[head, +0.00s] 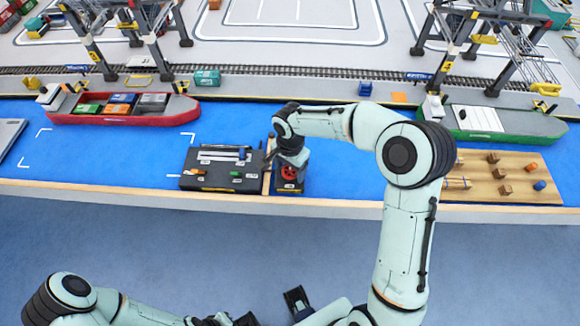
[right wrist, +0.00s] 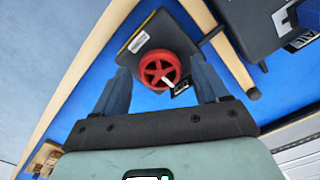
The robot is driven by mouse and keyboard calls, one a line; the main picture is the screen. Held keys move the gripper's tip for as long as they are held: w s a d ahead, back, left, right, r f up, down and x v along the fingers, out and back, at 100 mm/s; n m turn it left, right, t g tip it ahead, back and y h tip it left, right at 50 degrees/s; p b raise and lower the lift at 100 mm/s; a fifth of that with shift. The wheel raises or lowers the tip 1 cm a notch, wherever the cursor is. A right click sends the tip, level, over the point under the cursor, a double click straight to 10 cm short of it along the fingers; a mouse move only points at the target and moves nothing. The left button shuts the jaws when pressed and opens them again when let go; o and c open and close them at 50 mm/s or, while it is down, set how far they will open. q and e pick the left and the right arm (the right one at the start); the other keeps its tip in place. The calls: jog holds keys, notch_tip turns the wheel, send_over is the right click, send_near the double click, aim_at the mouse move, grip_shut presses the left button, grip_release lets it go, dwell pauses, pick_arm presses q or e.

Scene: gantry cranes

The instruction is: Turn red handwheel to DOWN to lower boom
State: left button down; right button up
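The red handwheel (head: 289,173) sits on a small dark box (head: 290,188) near the front edge of the blue table. In the right wrist view the wheel (right wrist: 158,69) shows its spokes and a white pointer aimed to the lower right, towards a small black label (right wrist: 182,88) too small to read. My right gripper (right wrist: 160,78) is open, its two fingers apart on either side of the wheel, with no clear contact. In the head view the right gripper (head: 287,158) is above the box. My left arm is low at the bottom left; its gripper's state is unclear.
A dark control panel (head: 222,184) with small coloured parts adjoins the wheel's box on the left. A wooden board (head: 520,192) with small blocks lies to the right. A red ship (head: 170,112), a green ship (head: 510,125) and gantry cranes stand behind.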

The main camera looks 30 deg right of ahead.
jog(key=c, duration=0.9)
